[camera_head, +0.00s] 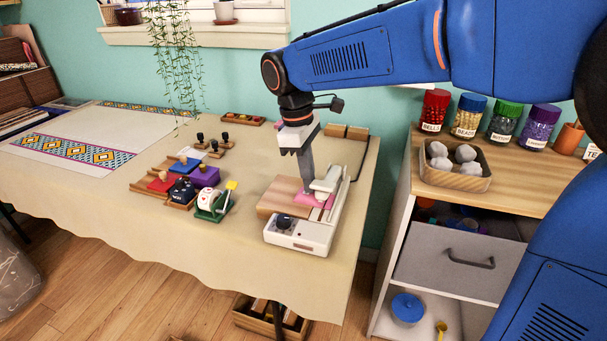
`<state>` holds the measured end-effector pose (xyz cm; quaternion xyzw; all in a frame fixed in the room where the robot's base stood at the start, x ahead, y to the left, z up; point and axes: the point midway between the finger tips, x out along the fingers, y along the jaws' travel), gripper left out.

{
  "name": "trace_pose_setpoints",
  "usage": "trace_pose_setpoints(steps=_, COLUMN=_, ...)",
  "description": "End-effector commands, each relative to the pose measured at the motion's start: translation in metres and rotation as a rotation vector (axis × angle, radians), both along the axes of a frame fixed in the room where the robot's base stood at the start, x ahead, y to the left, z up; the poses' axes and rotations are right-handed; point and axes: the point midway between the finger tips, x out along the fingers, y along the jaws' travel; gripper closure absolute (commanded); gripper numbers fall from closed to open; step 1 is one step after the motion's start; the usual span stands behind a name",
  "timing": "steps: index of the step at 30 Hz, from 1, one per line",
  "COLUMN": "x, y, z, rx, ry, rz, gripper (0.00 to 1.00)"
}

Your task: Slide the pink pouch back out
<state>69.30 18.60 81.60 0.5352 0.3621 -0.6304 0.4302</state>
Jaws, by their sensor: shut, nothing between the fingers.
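The pink pouch (303,198) lies flat on the light wooden board of a white sealer-like machine (297,236) at the table's right end. Part of it is beneath the machine's pale arm (327,183), and part is hidden behind my gripper. My gripper (310,190) points down over the pouch with its fingers shut and nothing between them. Its tips are at or just above the pouch; I cannot tell whether they touch it.
Stamps and ink pads (180,185) stand left of the machine, with a green tray (213,207) nearest. Small dark-handled stamps (210,148) are further back. A cabinet (455,262) with jars and a basket (456,176) stands right, across a gap. The table's front left is clear.

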Motion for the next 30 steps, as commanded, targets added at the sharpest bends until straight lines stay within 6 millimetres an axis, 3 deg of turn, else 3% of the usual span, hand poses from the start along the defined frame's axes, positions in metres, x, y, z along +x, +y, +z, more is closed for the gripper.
trace_pose_setpoints(steps=14, x=0.000, y=0.003, z=-0.009, rx=-0.008, ry=0.014, rz=0.000, gripper=1.00)
trace_pose_setpoints(steps=24, x=0.018, y=0.050, z=-0.010, rx=-0.006, ry=0.012, rz=0.001, gripper=1.00)
trace_pose_setpoints(steps=30, x=0.021, y=0.057, z=-0.011, rx=-0.005, ry=0.012, rz=0.000, gripper=1.00)
